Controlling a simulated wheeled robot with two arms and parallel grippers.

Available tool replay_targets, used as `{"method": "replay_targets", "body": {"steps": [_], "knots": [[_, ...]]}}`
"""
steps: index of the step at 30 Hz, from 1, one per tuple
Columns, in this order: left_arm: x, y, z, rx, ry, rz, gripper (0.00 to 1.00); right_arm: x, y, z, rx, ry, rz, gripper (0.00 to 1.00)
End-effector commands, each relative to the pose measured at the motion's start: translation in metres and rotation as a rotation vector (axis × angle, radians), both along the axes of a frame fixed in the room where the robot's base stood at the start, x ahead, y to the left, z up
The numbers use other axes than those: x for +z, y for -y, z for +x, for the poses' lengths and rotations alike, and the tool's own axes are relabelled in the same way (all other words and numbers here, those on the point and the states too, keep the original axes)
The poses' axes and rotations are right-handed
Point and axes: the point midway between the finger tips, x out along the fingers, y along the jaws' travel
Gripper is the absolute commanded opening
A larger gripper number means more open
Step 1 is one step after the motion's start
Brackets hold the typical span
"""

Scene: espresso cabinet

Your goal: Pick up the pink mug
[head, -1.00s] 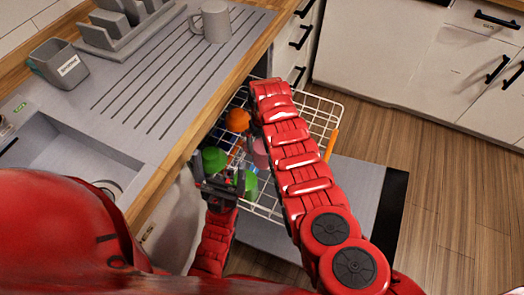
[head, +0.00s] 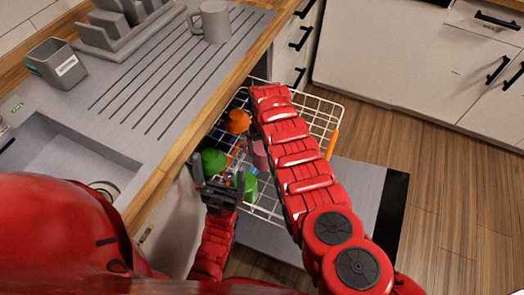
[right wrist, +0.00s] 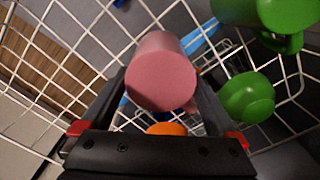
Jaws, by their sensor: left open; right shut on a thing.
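The pink mug (right wrist: 162,78) is between the fingers of my right gripper (right wrist: 160,108) in the right wrist view, with its round end facing the camera. The gripper is shut on it. In the head view part of the pink mug (head: 259,154) shows beside my red right arm, over the white wire dish rack; the arm hides my right gripper there. My left gripper (head: 218,188) is open and empty near the front left of the rack, close to the green dishes.
The white wire rack (head: 337,108) holds an orange item (head: 237,120) and green items (head: 213,161), one with a handle (right wrist: 247,98). The wooden counter edge (head: 170,172) runs along its left. A grey mug (head: 211,22) stands on the drainboard. Open floor lies to the right.

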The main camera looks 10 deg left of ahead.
Motion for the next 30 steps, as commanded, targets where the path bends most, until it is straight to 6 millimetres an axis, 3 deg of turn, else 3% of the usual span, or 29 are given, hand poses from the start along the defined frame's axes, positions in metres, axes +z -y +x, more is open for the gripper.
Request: {"method": "replay_targets", "body": {"steps": [11,25,30], "knots": [[0.008,0.0,0.0,0.0,0.0,0.0,1.0,0.016,0.0,0.0,0.0,0.0,0.0,0.17],[0.012,0.0,0.0,0.0,0.0,0.0,1.0,0.085,-0.001,0.001,0.001,0.003,0.002,0.17],[0.011,0.0,0.0,0.0,0.0,0.0,1.0,0.097,0.0,0.001,-0.001,0.004,0.001,0.17]]}}
